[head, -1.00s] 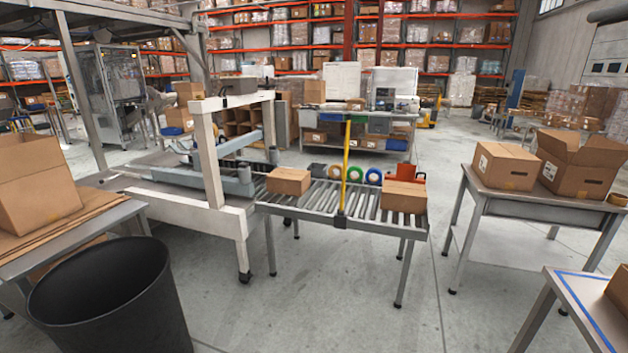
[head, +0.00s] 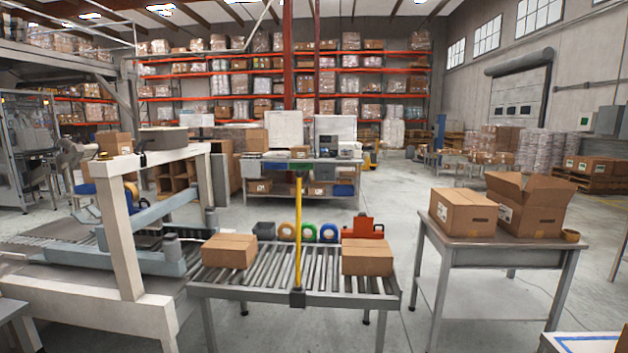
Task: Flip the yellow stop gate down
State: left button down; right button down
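The yellow stop gate (head: 298,235) is a thin bar standing upright from a dark bracket (head: 297,298) on the near side rail of the roller conveyor (head: 330,271). One closed carton (head: 230,251) sits on the rollers left of the gate, and another closed carton (head: 367,257) sits right of it. Neither of my grippers shows in the head view.
A taping machine frame (head: 124,235) stands at the conveyor's left end. A table (head: 480,247) with a closed carton (head: 463,212) and an open carton (head: 530,204) stands to the right. Tape rolls and a red dispenser (head: 362,227) line the conveyor's far side. Floor shows between conveyor and table.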

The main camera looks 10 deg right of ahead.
aim_at(297, 287)
jog(key=i+j+z, duration=0.2)
jog(key=i+z, duration=0.25)
jog(key=i+j+z, duration=0.85)
jog(key=j+z, duration=0.15)
jog(key=j, duration=0.1)
